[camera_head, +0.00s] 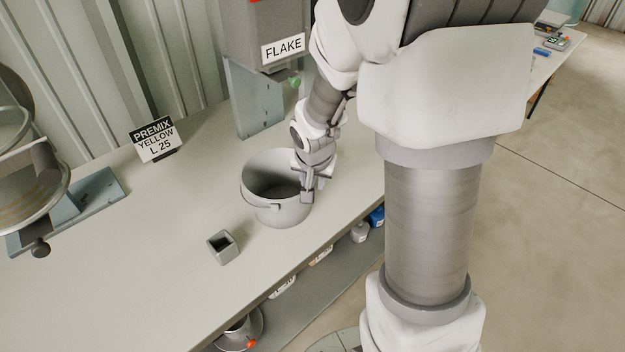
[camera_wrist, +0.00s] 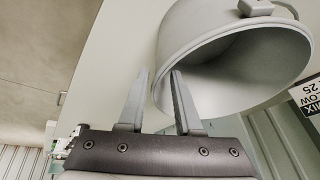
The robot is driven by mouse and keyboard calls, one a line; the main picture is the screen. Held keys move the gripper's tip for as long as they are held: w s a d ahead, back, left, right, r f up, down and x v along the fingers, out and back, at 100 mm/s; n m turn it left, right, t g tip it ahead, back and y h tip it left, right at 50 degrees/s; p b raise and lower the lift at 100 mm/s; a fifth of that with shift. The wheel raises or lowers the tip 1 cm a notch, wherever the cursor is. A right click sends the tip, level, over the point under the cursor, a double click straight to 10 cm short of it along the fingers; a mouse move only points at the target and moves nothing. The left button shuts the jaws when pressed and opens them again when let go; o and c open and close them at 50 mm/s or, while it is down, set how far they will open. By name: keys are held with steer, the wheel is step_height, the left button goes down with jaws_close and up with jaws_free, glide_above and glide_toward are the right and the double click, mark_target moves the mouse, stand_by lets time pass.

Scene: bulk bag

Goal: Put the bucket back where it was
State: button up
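The grey bucket (camera_head: 280,214) stands upright on the long pale bench, with its wire handle lowered at the front. It looks empty. My gripper (camera_head: 309,197) is at the bucket's right rim, pointing down. In the wrist view, the bucket (camera_wrist: 187,35) fills the upper right, with its open mouth showing. The two fingers of my gripper (camera_wrist: 160,74) are apart with a visible gap. The bucket's rim edge runs behind that gap, and one finger overlaps the mouth. I cannot tell whether either finger touches the wall.
A small square grey cup (camera_head: 222,247) stands left of the bucket on the bench (camera_head: 130,260). A "PREMIX YELLOW L 25" sign (camera_head: 155,139) and a scale-like device (camera_head: 40,190) are further left. A "FLAKE" hopper (camera_head: 250,60) stands behind. Bench between cup and sign is clear.

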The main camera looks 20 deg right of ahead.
steer(key=shift+r, duration=0.15)
steer(key=shift+r, duration=0.3)
steer(key=p+v, duration=0.2)
steer(key=v, duration=1)
steer(key=s+a+r+n, duration=0.2)
steer(key=s+r+n, duration=0.1)
steer(key=s, duration=0.4)
steer(key=s+a+r+n+t+y, duration=0.1)
steer(key=s+a+r+n, duration=0.1)
steer(key=s+r, duration=0.3)
steer(key=s+n, duration=0.1)
steer(key=s, duration=0.2)
steer(key=shift+r+n, duration=0.25)
steer(key=shift+n, duration=0.15)
steer(key=shift+s+a+f, duration=0.1)
steer(key=shift+a, duration=0.15)
